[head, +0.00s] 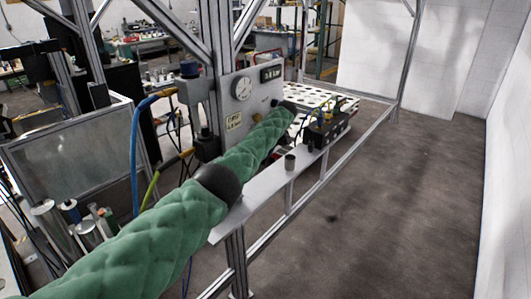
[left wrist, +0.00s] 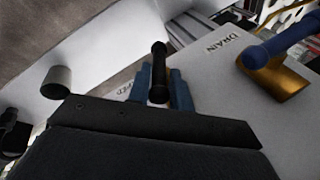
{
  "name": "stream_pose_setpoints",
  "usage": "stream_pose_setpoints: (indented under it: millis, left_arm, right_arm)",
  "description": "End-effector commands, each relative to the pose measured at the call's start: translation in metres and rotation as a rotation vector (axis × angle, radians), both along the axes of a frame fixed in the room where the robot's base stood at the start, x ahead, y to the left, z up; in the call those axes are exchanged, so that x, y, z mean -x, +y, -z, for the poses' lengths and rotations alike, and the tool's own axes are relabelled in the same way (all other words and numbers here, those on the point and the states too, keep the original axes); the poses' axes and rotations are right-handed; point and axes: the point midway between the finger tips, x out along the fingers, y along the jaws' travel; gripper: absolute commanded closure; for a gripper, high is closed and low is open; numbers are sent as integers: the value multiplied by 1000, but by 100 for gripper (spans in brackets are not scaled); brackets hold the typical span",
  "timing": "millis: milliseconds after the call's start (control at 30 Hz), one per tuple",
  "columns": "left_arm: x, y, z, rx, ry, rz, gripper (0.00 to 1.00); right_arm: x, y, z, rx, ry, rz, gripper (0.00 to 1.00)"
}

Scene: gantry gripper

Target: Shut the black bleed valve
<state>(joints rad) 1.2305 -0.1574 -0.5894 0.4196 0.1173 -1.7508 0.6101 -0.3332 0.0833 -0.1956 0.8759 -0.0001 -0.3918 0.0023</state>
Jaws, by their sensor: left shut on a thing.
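The black bleed valve handle (left wrist: 158,72) shows in the left wrist view as a short dark bar with rounded ends. It stands between the blue fingers of my left gripper (left wrist: 158,90), which is shut on it. A partly covered label beside the fingers shows only its last letters. In the head view my green-sleeved left arm reaches from the lower left to the panel (head: 227,92). The arm hides the valve and the fingers there. My right gripper is in neither view.
A blue lever (left wrist: 288,38) on a brass body (left wrist: 285,82) stands right of the fingers, near the word DRAIN. Blue and yellow hoses hang left of the panel. The floor at right is clear.

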Motion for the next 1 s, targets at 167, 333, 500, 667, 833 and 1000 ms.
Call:
stream_pose_setpoints:
  millis: [167, 333, 500, 667, 833, 1000]
  left_arm:
    - [-1, -4, -4, 2, -6, 5, 100]
    - [-1, -4, -4, 1, -5, 5, 100]
    - [-1, -4, -4, 1, -4, 5, 100]
    - [-1, -4, -4, 0, -2, 5, 100]
    - [-2, -4, -4, 0, -2, 5, 100]
    - [-2, -4, -4, -1, -1, 5, 100]
  right_arm:
    - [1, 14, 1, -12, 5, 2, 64]
    - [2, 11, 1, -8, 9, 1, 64]
    - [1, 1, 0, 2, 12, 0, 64]
    - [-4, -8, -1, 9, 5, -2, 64]
    - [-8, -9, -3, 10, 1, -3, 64]
    - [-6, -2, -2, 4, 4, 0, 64]
